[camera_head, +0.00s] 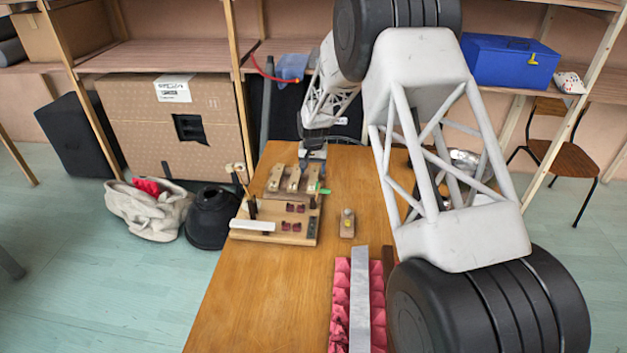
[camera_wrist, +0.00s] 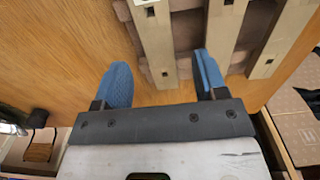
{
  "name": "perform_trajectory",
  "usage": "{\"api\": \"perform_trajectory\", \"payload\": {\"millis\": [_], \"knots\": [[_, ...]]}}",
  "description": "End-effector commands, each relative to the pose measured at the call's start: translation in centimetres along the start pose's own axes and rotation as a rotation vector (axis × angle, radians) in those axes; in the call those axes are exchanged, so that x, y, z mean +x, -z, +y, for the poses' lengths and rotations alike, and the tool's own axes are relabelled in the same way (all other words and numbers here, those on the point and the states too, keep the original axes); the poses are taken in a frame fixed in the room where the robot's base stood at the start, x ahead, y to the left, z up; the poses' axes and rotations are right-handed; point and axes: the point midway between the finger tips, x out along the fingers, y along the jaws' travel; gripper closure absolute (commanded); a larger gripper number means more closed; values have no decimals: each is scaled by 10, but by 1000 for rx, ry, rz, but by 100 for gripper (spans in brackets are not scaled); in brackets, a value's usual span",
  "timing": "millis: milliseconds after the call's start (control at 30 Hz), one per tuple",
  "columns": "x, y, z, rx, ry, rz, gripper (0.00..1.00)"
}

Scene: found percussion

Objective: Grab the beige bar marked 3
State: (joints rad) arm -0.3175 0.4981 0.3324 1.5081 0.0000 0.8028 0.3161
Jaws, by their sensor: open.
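Three beige bars lie side by side on a wooden base: a left one (camera_head: 275,180), a middle one (camera_head: 293,180) and a right one (camera_head: 312,178). No number can be read on them. Height above the bar is unclear. In the head view my gripper (camera_head: 313,158) is at the far end of the bars.
A wooden board (camera_head: 275,234) with a white bar and dark red blocks stands in front of the bars. A small wooden block (camera_head: 347,224) stands to the right. A grey metal bar (camera_head: 360,300) lies over pink foam nearer. The table (camera_head: 240,290) is clear at front left.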

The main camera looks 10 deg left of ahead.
Motion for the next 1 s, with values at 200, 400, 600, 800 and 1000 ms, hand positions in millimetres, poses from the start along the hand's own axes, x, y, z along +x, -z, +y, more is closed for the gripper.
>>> {"api": "perform_trajectory", "payload": {"millis": [200,400,600,800,1000], "knots": [[26,1,2,0,0,-1,34],[36,1,2,0,0,-1,34],[36,1,2,0,0,0,34],[36,1,2,0,0,0,34],[36,1,2,0,0,0,45]]}}
